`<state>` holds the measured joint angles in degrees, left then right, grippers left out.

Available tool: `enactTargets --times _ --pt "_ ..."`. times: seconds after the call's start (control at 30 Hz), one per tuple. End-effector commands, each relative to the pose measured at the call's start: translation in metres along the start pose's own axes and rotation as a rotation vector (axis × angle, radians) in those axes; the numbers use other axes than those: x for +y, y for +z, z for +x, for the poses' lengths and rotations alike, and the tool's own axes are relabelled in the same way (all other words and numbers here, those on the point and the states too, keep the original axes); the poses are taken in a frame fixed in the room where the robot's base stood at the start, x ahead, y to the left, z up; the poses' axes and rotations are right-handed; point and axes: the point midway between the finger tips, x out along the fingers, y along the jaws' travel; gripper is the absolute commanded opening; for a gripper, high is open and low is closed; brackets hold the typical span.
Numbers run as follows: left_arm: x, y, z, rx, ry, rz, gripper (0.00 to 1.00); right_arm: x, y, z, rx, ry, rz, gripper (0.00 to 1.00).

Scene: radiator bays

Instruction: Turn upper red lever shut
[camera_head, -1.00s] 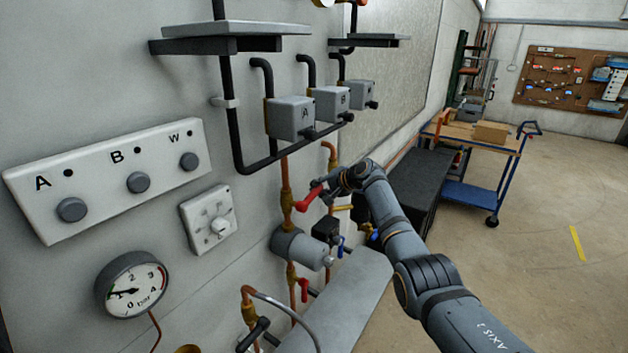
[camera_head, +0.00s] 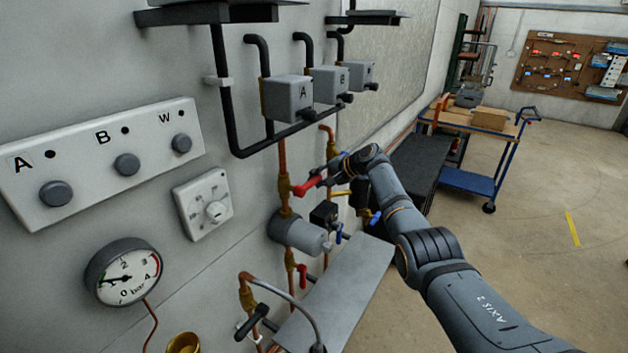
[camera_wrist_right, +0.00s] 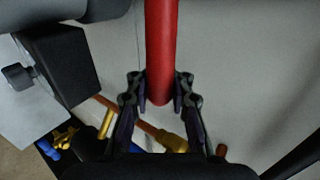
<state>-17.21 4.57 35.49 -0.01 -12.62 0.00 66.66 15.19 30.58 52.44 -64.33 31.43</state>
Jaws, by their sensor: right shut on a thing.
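The upper red lever (camera_head: 308,186) sits on a brass valve on the copper pipe in the middle of the head view, above a grey cylindrical body (camera_head: 298,233). It points to the right and slightly up, out from the pipe. My right gripper (camera_head: 327,176) is at the lever's outer end. In the right wrist view the red lever (camera_wrist_right: 161,45) comes down from the top, and its rounded end lies between the two dark fingers of my right gripper (camera_wrist_right: 161,92), which is shut on it. My left gripper is not in view.
A lower red lever (camera_head: 303,276) is on the pipe below. A yellow handle (camera_head: 341,193) and a blue handle (camera_head: 375,217) are close by. A grey sloping panel (camera_head: 345,285) lies beneath. A pressure gauge (camera_head: 124,275) is at left, and a trolley (camera_head: 470,182) stands beyond.

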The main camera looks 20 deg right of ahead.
Motion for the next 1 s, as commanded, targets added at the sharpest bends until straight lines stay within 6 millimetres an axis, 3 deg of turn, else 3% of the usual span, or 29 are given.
enactTargets --times 0.03,0.23,0.63,0.8,1.0 --pt "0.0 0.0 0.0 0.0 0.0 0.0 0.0 0.004 -0.002 -0.001 0.001 0.007 0.004 0.17" --pt "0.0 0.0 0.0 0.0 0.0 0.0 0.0 0.003 -0.001 -0.001 0.002 0.005 0.002 0.44" --pt "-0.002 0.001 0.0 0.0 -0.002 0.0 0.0 0.001 -0.002 -0.006 0.002 0.0 0.0 0.44" --pt "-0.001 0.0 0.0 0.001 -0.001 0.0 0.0 0.002 -0.001 -0.028 0.004 0.001 -0.002 0.44" --pt "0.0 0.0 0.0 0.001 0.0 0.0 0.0 0.003 -0.002 -0.078 0.007 0.003 -0.003 0.44"
